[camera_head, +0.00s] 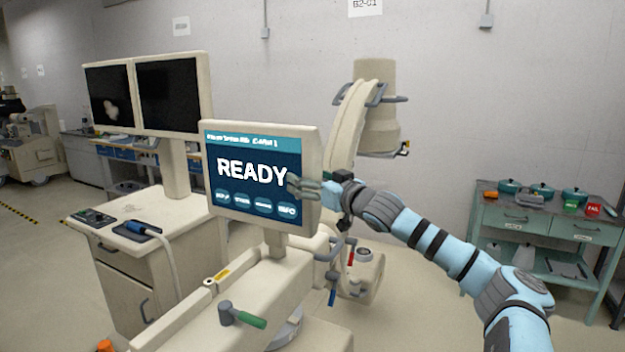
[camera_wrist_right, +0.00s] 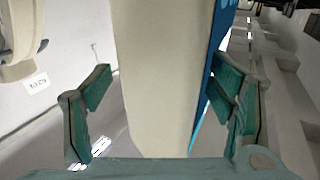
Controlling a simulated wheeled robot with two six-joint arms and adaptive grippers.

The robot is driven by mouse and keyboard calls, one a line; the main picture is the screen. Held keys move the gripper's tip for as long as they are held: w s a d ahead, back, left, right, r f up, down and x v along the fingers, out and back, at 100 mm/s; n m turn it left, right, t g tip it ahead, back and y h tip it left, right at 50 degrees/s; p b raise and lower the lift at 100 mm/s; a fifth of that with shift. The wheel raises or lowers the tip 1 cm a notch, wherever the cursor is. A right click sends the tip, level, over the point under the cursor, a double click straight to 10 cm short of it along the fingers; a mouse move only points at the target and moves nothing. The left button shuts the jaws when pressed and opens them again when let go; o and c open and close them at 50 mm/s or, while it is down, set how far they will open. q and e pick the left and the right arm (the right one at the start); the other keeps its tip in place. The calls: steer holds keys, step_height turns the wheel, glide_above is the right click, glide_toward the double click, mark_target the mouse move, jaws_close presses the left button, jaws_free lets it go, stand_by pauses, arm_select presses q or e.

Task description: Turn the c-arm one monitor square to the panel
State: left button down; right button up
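The c-arm monitor (camera_head: 258,165) stands on a short neck on the cream cart (camera_head: 235,300) and shows READY with a row of buttons. It is turned at an angle to my view. My right gripper (camera_head: 297,186) is at its right edge, with fingers in front of the screen. In the wrist view the monitor's cream edge (camera_wrist_right: 155,75) runs between my spread green fingers. A clear gap shows on the left; the right finger is close to the blue screen side, contact unclear. My left gripper is not in view.
A twin-screen monitor (camera_head: 145,95) stands on a cabinet (camera_head: 125,265) to the left. The C-shaped arm (camera_head: 345,125) rises behind the monitor. A green-handled lever (camera_head: 240,316) sticks up from the cart. A green tool cart (camera_head: 525,222) stands right; floor before it is clear.

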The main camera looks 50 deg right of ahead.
steer(key=shift+r, duration=0.1)
step_height(320, 180, up, 10)
steer(key=shift+f, duration=0.1)
stand_by(0.4)
steer(key=shift+s+f, duration=0.1)
steer(key=shift+s, duration=0.1)
steer(key=b, duration=1.1)
glide_toward(317, 139)
steer(key=shift+s+d, duration=2.3)
steer(key=shift+d, duration=1.2)
